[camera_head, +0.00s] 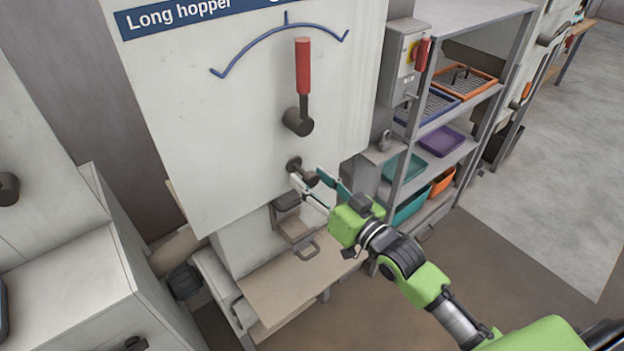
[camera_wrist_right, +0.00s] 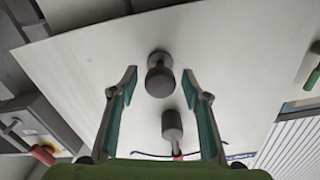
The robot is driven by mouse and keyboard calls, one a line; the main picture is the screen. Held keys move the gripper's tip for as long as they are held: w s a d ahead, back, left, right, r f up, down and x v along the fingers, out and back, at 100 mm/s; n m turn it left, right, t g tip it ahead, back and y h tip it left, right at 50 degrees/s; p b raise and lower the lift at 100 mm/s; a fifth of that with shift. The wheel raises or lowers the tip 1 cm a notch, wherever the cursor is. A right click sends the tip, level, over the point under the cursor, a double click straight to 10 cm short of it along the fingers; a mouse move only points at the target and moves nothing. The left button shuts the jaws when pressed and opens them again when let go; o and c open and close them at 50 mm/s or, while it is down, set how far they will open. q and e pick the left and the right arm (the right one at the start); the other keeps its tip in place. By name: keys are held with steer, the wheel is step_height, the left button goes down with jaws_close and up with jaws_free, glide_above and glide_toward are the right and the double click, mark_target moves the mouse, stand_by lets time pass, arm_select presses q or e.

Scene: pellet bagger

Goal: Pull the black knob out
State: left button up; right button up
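The black knob (camera_head: 310,178) sticks out on a short stem from the front of the white hopper panel (camera_head: 215,130), below the lever. In the right wrist view, the black knob (camera_wrist_right: 160,80) shows between the two fingertips with a gap on each side. My right gripper (camera_head: 306,176) is open, its fingers pointing at the panel on either side of the knob. It also shows in the right wrist view (camera_wrist_right: 159,76), with nothing held. My left gripper is not in view.
A lever with a red handle (camera_head: 303,66) stands upright above the knob, under a blue arc. Below are a small handle (camera_head: 307,250) and a beige ledge (camera_head: 290,285). A grey shelf (camera_head: 480,100) with trays and a switch box (camera_head: 402,60) stand to the right.

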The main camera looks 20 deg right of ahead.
steer(key=v, duration=1.2)
stand_by(0.5)
